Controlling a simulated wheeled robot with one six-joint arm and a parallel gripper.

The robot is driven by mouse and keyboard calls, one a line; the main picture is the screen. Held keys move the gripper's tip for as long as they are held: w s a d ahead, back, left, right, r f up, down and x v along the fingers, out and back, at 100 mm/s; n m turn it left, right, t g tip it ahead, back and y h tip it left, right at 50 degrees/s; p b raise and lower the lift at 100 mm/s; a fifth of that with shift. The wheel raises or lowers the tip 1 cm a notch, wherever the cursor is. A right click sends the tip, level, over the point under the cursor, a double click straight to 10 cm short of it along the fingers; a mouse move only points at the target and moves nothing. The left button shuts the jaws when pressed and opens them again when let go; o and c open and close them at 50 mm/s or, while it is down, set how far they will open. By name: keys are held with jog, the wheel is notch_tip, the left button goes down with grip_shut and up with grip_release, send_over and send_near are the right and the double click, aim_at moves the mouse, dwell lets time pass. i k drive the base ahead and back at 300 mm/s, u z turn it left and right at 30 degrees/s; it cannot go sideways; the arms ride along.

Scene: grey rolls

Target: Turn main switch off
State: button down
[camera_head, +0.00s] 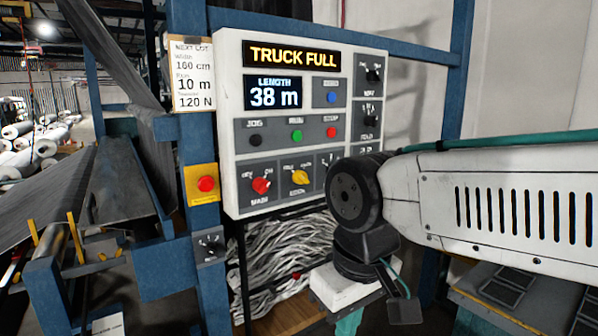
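The main switch (261,185) is a red rotary knob at the lower left of the white control panel (230,120). It has a label below it and small position marks above it. Its pointer seems to lean up and right, toward the mark that looks like ON, but it is small. My arm comes in from the right, and its dark wrist covers the panel's lower right corner. My gripper (348,318) is at the bottom, below and right of the switch and apart from it. Its fingertips are cut off or hidden, so its opening does not show.
A yellow knob (300,177) sits right of the main switch. Black, green and red buttons (331,133) are above. A red emergency button (206,184) on a yellow plate and a small black knob (209,243) are on the blue post to the left. The display (292,55) reads TRUCK FULL.

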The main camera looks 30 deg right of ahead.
aim_at(260, 185)
jog(key=z, duration=2.5)
jog(key=k, duration=0.8)
jog(key=u, duration=0.95)
jog(key=i, duration=0.5)
jog(key=z, duration=0.05)
